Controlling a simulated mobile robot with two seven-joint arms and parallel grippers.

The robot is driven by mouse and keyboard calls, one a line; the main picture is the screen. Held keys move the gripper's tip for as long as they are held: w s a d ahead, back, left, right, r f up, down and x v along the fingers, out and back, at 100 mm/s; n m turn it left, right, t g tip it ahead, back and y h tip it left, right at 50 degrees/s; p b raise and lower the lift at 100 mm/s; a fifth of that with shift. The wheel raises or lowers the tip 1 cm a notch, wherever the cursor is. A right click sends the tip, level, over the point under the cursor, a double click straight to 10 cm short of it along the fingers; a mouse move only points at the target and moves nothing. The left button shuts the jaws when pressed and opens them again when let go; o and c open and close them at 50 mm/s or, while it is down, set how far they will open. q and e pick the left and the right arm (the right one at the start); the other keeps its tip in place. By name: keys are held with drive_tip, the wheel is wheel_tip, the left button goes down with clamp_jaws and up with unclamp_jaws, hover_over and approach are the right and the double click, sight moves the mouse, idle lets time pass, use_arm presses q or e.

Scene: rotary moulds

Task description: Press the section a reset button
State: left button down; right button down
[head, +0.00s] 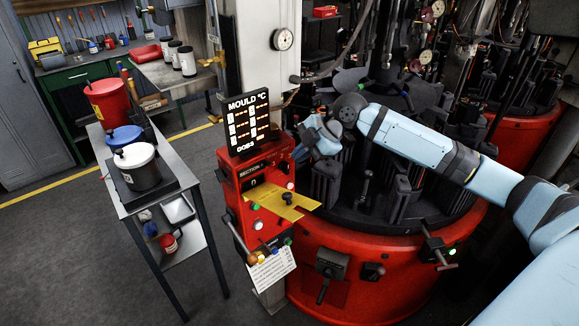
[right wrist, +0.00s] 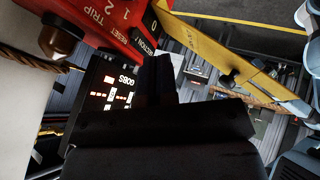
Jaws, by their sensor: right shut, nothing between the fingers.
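The red section control box (head: 250,185) stands left of the red machine, marked SECTION at its top. A green button (head: 256,206) and a pale button (head: 257,225) show on its front; I cannot read which is the reset button. My left gripper is out of view.
A yellow plate (head: 268,199) with a dark knob juts from the box. The MOULD display (head: 248,122) stands above it. Dark moulds crowd the machine (head: 345,265) on the right. A metal side table (head: 173,158) with pots stands left. Floor at lower left is clear.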

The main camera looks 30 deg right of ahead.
drive_tip(key=v, duration=0.3)
drive_tip(key=shift+s, duration=0.1)
drive_tip(key=shift+d, duration=0.1)
idle(0.7)
